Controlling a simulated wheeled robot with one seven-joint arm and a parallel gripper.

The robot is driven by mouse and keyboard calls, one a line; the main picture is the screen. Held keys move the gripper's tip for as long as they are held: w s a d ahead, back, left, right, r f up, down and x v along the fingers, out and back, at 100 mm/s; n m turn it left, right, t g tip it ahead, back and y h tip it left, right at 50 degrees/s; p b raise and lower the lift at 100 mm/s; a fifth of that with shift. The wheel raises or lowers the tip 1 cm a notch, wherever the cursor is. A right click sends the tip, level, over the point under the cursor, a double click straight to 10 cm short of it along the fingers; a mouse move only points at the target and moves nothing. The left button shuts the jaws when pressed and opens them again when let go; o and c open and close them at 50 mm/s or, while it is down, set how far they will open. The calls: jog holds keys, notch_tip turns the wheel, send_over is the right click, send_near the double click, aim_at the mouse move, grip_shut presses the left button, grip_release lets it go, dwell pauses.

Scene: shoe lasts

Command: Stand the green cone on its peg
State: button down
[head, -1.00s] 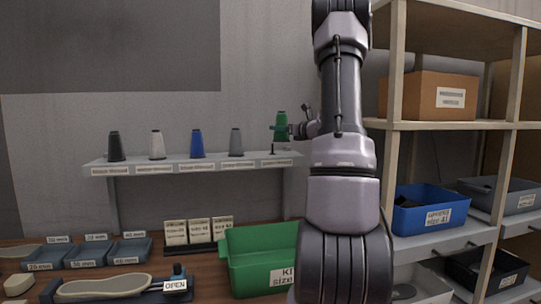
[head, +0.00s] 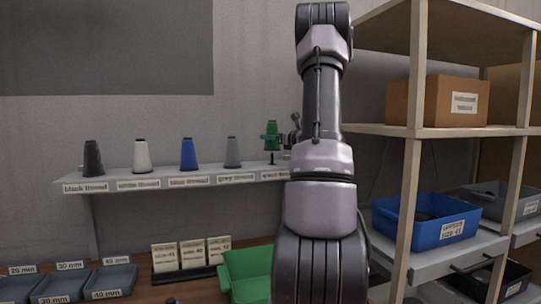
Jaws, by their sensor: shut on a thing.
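The green cone (head: 272,136) is upright above the right end of the thread shelf (head: 110,177). My gripper (head: 271,137) is shut on it. A short dark peg (head: 272,158) stands on the shelf just below the cone, by the rightmost label. The cone's base looks close to the peg top; whether they touch, or line up in depth, I cannot tell. My arm hides part of the shelf's right end.
Black (head: 92,158), white (head: 141,156), blue (head: 188,154) and grey (head: 232,152) cones stand in a row left of the peg. A wooden rack (head: 413,150) with bins stands at the right. A green bin (head: 240,270) is below the shelf.

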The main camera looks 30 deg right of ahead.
aim_at(272, 150)
jog(key=shift+f, duration=2.65)
jog(key=shift+f, duration=0.3)
grip_release()
